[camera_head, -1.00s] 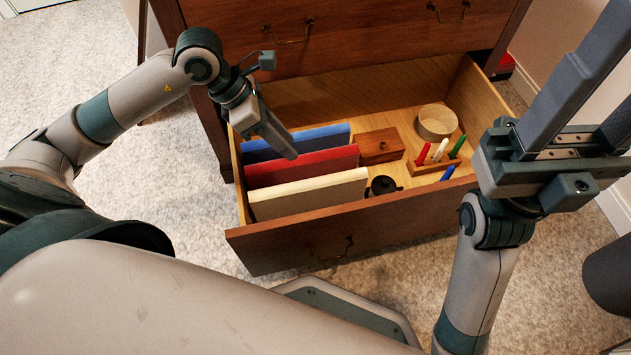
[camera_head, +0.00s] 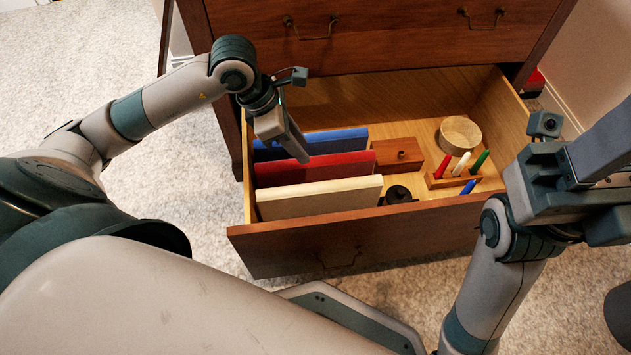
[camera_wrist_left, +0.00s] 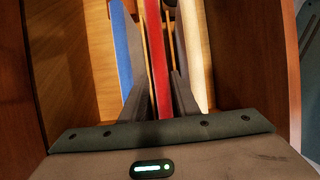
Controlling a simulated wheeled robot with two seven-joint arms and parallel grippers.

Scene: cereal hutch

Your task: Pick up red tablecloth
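The red tablecloth (camera_head: 316,168) stands upright as a thin folded slab in the open drawer, between the blue cloth (camera_head: 320,142) and the cream cloth (camera_head: 320,197). My left gripper (camera_head: 300,152) points down over its top edge, around the middle. In the left wrist view, my left gripper (camera_wrist_left: 160,88) has one finger on each side of the red tablecloth (camera_wrist_left: 157,60). The fingers look apart from it, with narrow gaps, so I see it as open. My right gripper (camera_head: 603,160) is empty at the right, partly cut off by the picture edge.
The drawer (camera_head: 400,222) also holds a wooden box (camera_head: 397,160), a round wooden container (camera_head: 459,134), a small dark knobbed item (camera_head: 398,194) and a rack (camera_head: 452,180) of coloured sticks. The cabinet front (camera_head: 380,40) rises behind. Carpet is free at left.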

